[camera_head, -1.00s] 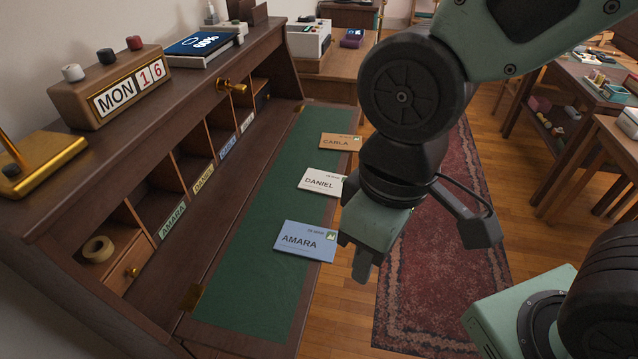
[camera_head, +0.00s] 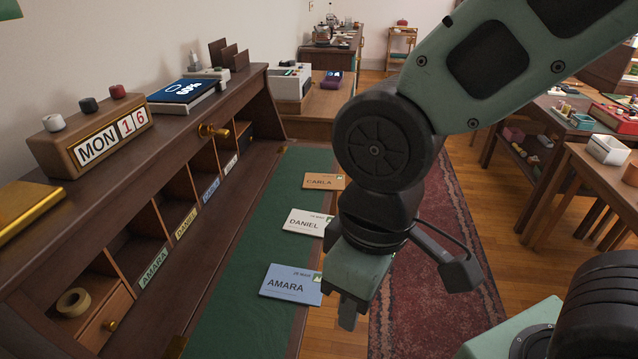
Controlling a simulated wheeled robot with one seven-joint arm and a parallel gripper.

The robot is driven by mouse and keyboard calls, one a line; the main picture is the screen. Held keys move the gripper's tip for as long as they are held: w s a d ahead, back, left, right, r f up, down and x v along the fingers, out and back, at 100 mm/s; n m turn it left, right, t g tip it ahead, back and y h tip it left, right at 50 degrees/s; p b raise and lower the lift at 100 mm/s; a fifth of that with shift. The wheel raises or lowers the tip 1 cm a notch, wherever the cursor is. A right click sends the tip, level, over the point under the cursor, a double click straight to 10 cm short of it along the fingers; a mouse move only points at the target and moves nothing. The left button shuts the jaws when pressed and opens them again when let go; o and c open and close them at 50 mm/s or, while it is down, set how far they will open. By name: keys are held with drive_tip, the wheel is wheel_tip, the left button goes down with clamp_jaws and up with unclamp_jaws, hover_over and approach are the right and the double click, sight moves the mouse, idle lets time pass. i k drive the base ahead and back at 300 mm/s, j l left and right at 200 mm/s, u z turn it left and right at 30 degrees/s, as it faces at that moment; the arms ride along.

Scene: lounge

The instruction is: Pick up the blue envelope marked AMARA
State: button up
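The blue envelope marked AMARA (camera_head: 289,287) lies flat on the green desk surface (camera_head: 240,318), nearest to me of three envelopes. Its right end lies at the desk's right edge. The white DANIEL envelope (camera_head: 303,224) lies beyond it, and the tan CARLA envelope (camera_head: 321,181) lies farther back. My gripper (camera_head: 347,312) points down just right of the blue envelope, apparently above and beside the desk edge. It appears to hold nothing. Its fingers are seen nearly side-on, so their opening is hidden.
A row of labelled pigeonholes (camera_head: 153,262) runs along the desk's left side, with a tape roll (camera_head: 74,302) in the nearest one. A red rug (camera_head: 440,290) lies on the floor at right.

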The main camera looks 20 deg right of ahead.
sight(289, 284)
drive_tip(key=j+z, duration=0.45)
drive_tip(key=k+j+z, duration=0.1)
drive_tip(key=j+z, duration=0.15)
drive_tip(key=z, duration=0.25)
